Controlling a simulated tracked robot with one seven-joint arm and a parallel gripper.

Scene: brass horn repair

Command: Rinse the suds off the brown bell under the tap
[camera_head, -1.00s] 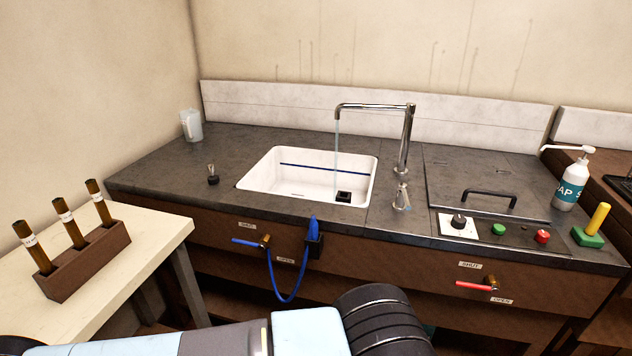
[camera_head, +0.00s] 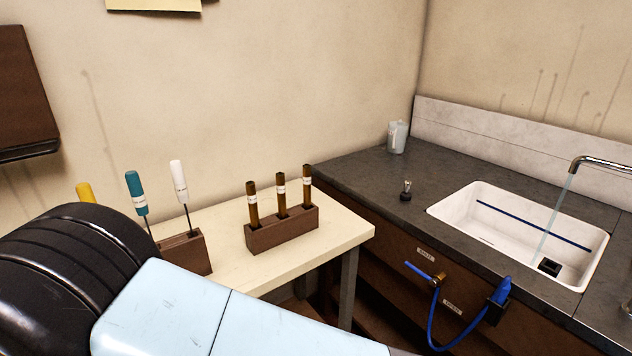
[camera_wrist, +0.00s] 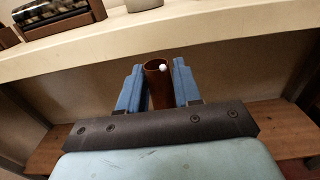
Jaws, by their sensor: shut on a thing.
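In the wrist view, my gripper (camera_wrist: 158,88) is shut on a brown, hollow, tube-like piece, the brown bell (camera_wrist: 155,92). Its open end shows between the two blue fingers. A small white blob of suds (camera_wrist: 163,68) sits at its rim. In the head view, the chrome tap (camera_head: 600,164) at the right edge runs a thin stream of water (camera_head: 556,216) into the white sink (camera_head: 480,226). My gripper and the bell are not in the head view. The bell is apart from the sink and the water.
A cream table (camera_head: 352,233) carries a brown rack (camera_head: 284,232) of brown tubes and a block (camera_head: 186,252) with tools. A blue-handled valve (camera_head: 428,274) and blue hose (camera_head: 452,345) stick out from the counter front. A clear jug (camera_head: 397,137) stands at the counter's back left.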

